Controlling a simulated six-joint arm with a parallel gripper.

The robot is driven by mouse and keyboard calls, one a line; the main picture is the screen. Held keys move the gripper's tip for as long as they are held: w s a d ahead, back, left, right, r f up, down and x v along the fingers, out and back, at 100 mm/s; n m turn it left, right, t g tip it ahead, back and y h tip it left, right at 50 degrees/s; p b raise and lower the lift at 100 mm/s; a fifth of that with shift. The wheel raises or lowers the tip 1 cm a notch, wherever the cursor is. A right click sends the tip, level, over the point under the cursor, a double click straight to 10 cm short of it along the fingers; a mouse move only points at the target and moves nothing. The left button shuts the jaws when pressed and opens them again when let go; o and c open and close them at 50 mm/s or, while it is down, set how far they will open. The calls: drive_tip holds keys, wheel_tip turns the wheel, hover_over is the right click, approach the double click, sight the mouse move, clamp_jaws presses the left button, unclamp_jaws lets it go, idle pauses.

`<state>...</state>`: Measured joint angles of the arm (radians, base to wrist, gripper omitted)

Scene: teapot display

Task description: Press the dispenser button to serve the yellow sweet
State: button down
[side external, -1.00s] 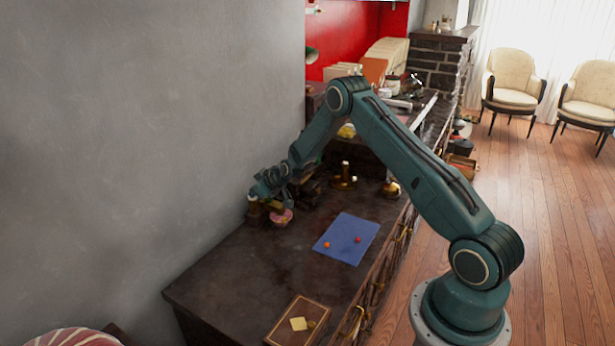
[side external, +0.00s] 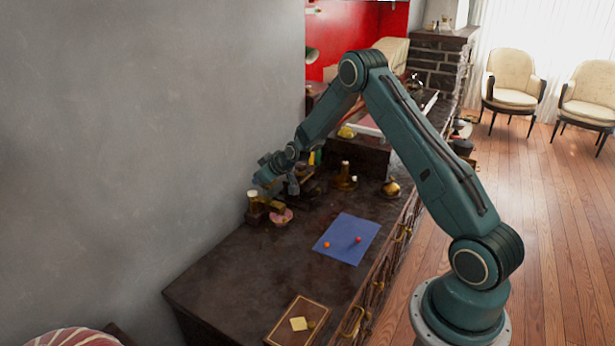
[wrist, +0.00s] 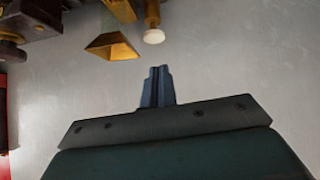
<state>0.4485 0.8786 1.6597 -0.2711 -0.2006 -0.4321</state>
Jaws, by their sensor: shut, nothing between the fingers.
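The dispenser (side external: 255,204) stands on the dark cabinet top near the wall in the side view, with a glassy, brass-topped column and a brass spout (side external: 275,206). A pinkish bowl (side external: 281,218) sits by the spout. In the wrist view I see a brass chute (wrist: 112,46) and a brass cylinder with a white rounded end (wrist: 153,36); I cannot tell whether that end is the button. My gripper (wrist: 158,72) is shut and empty, apart from both in the picture. In the side view it is above and behind the dispenser, its fingertips hard to make out. I cannot identify a yellow sweet.
A blue mat (side external: 347,225) holds an orange ball (side external: 327,245) and a red ball (side external: 358,240). A brass candlestick-like piece (side external: 344,176) and a gold pot (side external: 391,189) stand further back. A brown board (side external: 285,335) lies at the front. The cabinet top left of the mat is clear.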

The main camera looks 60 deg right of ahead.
drive_tip(key=v, duration=0.7)
drive_tip(key=shift+r, duration=0.1)
idle(1.1)
drive_tip(key=s+a+r+g, duration=0.2)
drive_tip(key=s+a+r, duration=1.3)
drive_tip(key=r, duration=0.3)
drive_tip(key=s+a+g, duration=0.1)
drive_tip(key=s+a, duration=0.2)
drive_tip(key=s, duration=0.8)
drive_tip(key=s+a+r+g, duration=0.1)
drive_tip(key=s+a, duration=0.2)
drive_tip(key=s, duration=0.8)
drive_tip(key=shift+s+r+y, duration=0.3)
drive_tip(key=shift+s+y, duration=0.1)
